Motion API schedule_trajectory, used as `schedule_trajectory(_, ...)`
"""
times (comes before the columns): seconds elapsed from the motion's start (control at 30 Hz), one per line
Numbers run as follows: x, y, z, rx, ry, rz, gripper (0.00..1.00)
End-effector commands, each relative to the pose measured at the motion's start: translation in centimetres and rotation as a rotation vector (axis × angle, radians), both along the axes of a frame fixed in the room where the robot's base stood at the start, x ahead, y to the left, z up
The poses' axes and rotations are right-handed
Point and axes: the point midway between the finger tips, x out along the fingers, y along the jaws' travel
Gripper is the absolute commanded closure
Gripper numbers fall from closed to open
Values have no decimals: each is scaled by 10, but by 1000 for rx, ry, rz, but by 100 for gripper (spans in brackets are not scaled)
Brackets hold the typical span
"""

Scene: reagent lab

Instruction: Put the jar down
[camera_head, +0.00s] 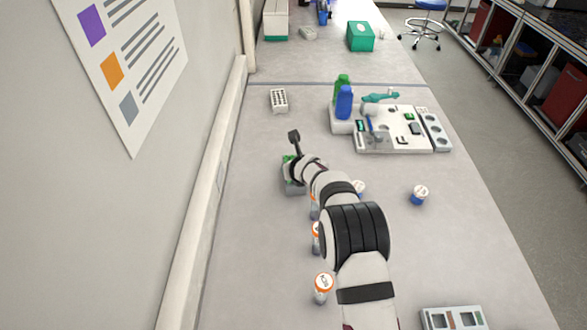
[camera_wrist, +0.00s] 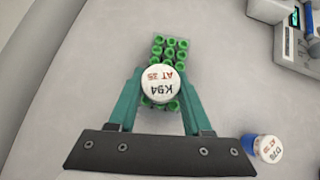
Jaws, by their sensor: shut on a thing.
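In the wrist view my gripper (camera_wrist: 161,80) is shut on a jar (camera_wrist: 160,88) with a round white lid that reads "K94 AT 35". The teal fingers press on it from both sides. A rack of several green tubes (camera_wrist: 170,45) lies beneath and beyond the held jar. The height of the jar over the rack cannot be told. In the head view my arm hides most of the gripper and the held jar; some green of the rack (camera_head: 289,160) shows beside the arm's end.
A blue jar (camera_head: 420,195) with a white lid stands right of my arm. Orange-rimmed jars (camera_head: 323,287) stand along its left side. A workstation tray with bottles (camera_head: 400,130) is farther back. A small white rack (camera_head: 278,100) sits back left.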

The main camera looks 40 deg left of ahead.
Motion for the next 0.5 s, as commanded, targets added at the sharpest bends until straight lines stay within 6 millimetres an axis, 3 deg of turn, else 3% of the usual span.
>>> schedule_trajectory(0.33, 0, 0, -5, 0, 1, -1, 100)
schedule_trajectory(0.37, 0, 0, -5, 0, 0, 0, 45)
schedule_trajectory(0.5, 0, 0, -5, 0, 0, 0, 21)
